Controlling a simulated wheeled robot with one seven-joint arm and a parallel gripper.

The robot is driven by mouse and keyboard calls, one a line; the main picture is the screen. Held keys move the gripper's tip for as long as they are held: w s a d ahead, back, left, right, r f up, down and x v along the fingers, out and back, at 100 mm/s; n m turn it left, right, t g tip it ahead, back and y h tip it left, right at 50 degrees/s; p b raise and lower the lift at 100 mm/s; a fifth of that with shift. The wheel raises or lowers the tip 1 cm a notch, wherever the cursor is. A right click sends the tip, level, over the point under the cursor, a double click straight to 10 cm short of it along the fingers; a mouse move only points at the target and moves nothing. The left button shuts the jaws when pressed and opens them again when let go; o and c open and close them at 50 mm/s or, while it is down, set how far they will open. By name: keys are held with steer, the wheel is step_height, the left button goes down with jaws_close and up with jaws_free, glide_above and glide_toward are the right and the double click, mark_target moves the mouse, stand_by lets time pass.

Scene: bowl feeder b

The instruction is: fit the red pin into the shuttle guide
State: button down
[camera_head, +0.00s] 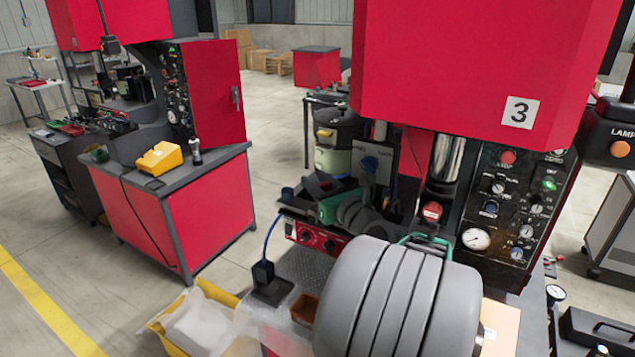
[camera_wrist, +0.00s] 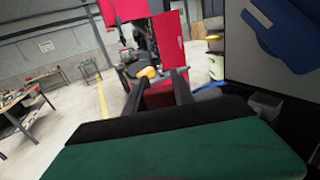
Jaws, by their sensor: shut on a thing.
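My gripper (camera_wrist: 159,84) shows in the wrist view, with two dark fingers reaching away beyond its green and black body. It is shut on a dark red piece (camera_wrist: 158,97) between the fingers, which I take for the red pin; its shape is hard to make out. In the head view my gripper (camera_head: 316,184) is a dark and green shape above the red control box (camera_head: 312,236) at the press station, pointing left. The pin cannot be told apart there. I cannot make out the shuttle guide in either view; my grey arm covers much of the lower middle.
The red press marked 3 (camera_head: 440,70) overhangs the station, with a black gauge panel (camera_head: 515,205) at right. A cream-green container (camera_head: 333,158) stands behind my gripper. A yellow bin (camera_head: 172,335) sits low at left. Open floor separates this station from another red machine bench (camera_head: 190,215).

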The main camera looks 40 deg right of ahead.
steer(key=shift+f, duration=1.45)
stand_by(6.5)
